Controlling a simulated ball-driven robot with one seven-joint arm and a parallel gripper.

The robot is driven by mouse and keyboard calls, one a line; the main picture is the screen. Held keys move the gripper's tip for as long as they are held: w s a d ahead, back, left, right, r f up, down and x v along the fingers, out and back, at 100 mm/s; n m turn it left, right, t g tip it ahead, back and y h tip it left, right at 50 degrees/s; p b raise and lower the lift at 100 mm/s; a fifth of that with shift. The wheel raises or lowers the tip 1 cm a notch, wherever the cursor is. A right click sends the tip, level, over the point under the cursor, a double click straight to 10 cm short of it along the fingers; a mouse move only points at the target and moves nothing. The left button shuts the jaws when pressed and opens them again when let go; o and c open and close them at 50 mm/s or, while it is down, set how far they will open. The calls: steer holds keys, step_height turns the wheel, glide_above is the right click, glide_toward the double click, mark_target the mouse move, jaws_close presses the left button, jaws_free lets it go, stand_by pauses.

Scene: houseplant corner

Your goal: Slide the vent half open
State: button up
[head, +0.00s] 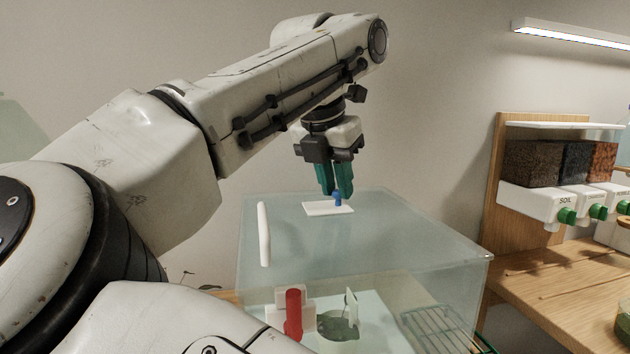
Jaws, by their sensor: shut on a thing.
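The vent is a thin white plate (320,209) on the top of a clear box (430,250) in the head view. A small blue knob (337,199) stands up from the plate, right of its middle. My gripper (338,190) points straight down over the vent, with its teal fingers shut on the blue knob. The fingers hide the upper part of the knob. How far the plate uncovers an opening cannot be told from here.
Inside are a red cylinder (293,314) and a green wire rack (440,328). A wooden shelf with soil dispensers (550,205) stands on the wooden table (560,290) at right. A lamp (570,34) hangs above.

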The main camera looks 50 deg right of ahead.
jaws_close()
steer(key=shift+d, duration=0.1)
steer(key=s+d, duration=0.2)
steer(key=d, duration=0.1)
steer(key=shift+b, duration=0.3)
steer(key=shift+a, duration=0.2)
steer(key=o, duration=0.8)
jaws_free()
steer(key=shift+c, duration=0.2)
steer(key=p+v, duration=0.1)
steer(key=v, duration=0.9)
steer(key=shift+r+p, duration=0.3)
steer(key=shift+r, duration=0.05)
